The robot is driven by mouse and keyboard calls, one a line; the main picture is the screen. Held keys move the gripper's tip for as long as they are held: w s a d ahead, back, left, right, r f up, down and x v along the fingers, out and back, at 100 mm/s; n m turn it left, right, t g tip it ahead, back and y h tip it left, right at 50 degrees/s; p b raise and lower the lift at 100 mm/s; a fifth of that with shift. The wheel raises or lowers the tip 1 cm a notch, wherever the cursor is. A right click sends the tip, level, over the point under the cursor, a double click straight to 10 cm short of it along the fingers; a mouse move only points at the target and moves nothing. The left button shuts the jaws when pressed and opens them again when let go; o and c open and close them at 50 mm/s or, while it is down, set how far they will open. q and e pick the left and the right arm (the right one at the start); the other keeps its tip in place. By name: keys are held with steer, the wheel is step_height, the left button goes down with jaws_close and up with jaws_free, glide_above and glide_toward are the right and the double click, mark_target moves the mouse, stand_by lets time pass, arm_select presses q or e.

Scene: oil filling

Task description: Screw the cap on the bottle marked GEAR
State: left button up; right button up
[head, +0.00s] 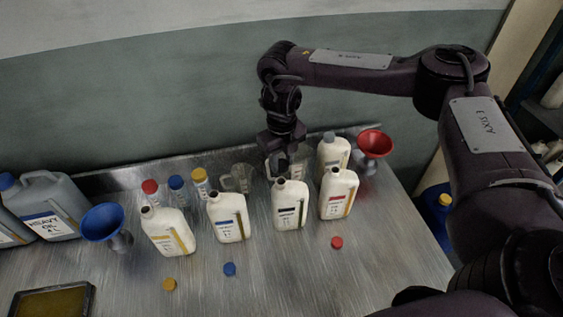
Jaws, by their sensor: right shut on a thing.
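My right gripper (280,168) points down just above and behind the neck of the third white bottle from the left in the front row (290,207), which has a dark label. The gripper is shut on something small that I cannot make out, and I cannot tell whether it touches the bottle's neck. Other white bottles stand upright in this row: one with a yellow stripe (167,231), one with a blue label (228,218) and one with a red label (338,195). The label words are too small to read. An orange cap (169,284), a blue cap (229,269) and a red cap (337,242) lie in front.
A blue funnel (103,222) and grey oil jugs (47,207) stand left. A red funnel (375,144) and a grey-capped white bottle (333,151) stand back right. Small capped bottles (178,190) and a glass jug (237,178) stand behind.

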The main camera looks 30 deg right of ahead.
mark_target(281, 171)
steer(key=shift+w, duration=0.1)
steer(key=shift+a+f+b, duration=0.1)
steer(key=shift+f+b, duration=0.65)
steer(key=shift+f, duration=0.05)
steer(key=shift+f+b, duration=1.2)
steer(key=shift+f, duration=0.3)
steer(key=shift+f, duration=0.15)
steer(key=shift+f+b, duration=0.4)
steer(key=shift+f, duration=0.55)
steer(key=o, duration=1)
